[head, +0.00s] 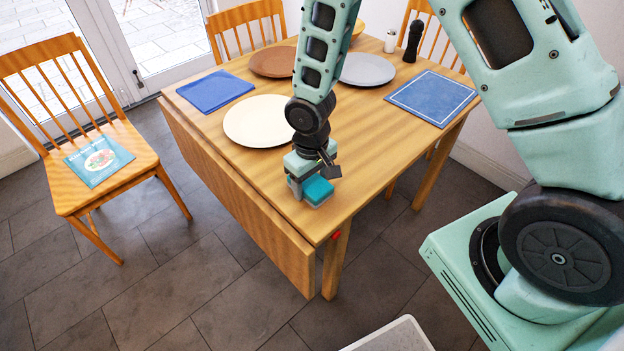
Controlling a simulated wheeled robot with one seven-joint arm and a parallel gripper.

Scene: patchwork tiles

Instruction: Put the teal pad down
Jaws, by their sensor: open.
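The teal pad (318,190) is a small block near the front corner of the wooden table (270,195). It appears to rest on the tabletop. My gripper (306,184) is right over it, pointing down, with its fingers low around or beside the pad. The jaws are open. The gripper body hides part of the pad, so I cannot tell whether a finger still touches it.
A cream plate (257,121) lies just behind my gripper. A grey plate (367,69), brown plate (273,62), blue napkin (214,91), blue placemat (432,97) and dark pepper mill (413,41) stand farther back. A chair (130,155) at left holds a booklet (99,161).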

